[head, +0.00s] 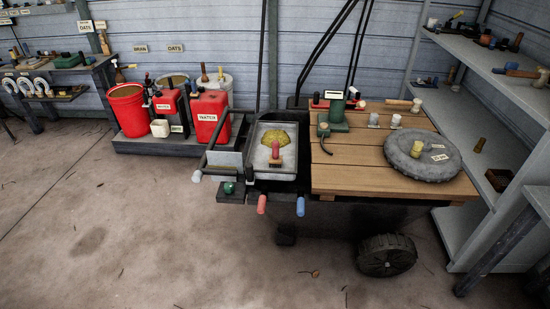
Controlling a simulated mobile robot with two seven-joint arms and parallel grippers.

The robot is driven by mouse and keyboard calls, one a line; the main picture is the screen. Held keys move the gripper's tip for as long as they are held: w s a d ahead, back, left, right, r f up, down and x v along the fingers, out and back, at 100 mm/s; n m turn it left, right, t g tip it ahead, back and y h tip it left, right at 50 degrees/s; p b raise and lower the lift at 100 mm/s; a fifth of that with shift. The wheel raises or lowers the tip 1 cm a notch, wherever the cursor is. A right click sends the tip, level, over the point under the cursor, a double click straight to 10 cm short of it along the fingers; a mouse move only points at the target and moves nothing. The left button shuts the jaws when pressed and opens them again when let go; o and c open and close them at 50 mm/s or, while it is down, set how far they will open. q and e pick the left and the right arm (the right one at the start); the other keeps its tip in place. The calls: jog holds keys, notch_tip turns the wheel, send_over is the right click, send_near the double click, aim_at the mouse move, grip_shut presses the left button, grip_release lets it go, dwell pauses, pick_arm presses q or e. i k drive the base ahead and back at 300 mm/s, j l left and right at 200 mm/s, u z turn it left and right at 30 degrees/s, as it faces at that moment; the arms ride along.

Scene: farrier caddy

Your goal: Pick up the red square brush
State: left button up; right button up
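A small brush with a red upright knob (275,149) and a brown block base stands in the grey metal tray (258,172) at the left of the cart. It looks like the red square brush. Its base looks roughly rectangular, though it is small in the picture. A yellow heap or sponge (270,135) lies just behind it in the tray. Neither of my grippers is in view.
The cart's wooden top (350,176) carries a round grey lid (455,162), a green box (337,119) and small pots. Red and blue handles (300,206) stick out in front. Shelves (510,225) stand at right; red containers (205,118) at back left. The front floor is mostly clear.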

aim_at(274, 159)
jog(key=i+z, duration=0.45)
jog(key=i, duration=1.3)
